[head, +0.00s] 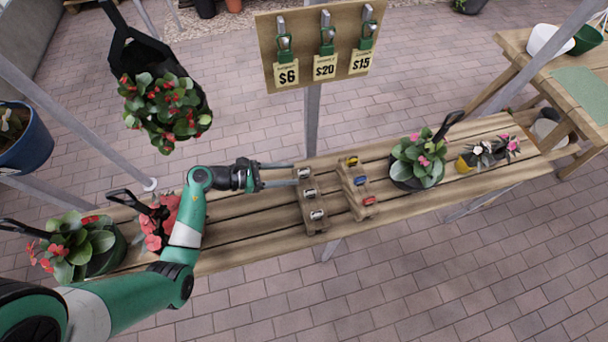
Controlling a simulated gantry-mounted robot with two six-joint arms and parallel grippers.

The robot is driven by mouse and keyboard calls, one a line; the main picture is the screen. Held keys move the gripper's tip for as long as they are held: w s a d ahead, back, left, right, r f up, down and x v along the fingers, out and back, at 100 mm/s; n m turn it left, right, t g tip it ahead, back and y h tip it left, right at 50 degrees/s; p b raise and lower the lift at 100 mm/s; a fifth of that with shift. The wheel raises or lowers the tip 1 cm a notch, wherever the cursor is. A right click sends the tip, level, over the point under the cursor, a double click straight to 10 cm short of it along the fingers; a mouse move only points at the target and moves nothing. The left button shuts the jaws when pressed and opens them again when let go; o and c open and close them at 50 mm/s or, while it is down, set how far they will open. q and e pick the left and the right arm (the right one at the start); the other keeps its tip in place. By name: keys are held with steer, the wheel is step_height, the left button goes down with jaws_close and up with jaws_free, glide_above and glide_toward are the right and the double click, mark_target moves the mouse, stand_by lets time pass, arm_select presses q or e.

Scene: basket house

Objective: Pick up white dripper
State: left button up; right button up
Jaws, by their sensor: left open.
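Three small white drippers sit in a row on a wooden holder (316,226) on the slatted bench. The far white dripper (304,173) is at the top, the middle one (310,193) below it, and the near one (317,214) closest to me. My left gripper (295,173) is open, with its two fingers pointing right. Its tips are right beside the far white dripper; I cannot tell whether they touch it or are around it. My right gripper is not in view.
A second holder (358,190) carries yellow, blue and red pieces just to the right. Potted plants (417,160) stand at both ends of the bench (240,232). A hanging basket (165,105) and a price board (345,30) are above. Bench slats between the holders and right plants are clear.

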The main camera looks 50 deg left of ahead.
mark_target(298, 173)
arm_select(q)
steer(key=shift+b+x, duration=1.1)
steer(key=shift+x, duration=1.65)
steer(key=shift+r, duration=0.1)
steer(key=shift+c, duration=0.3)
jaws_close()
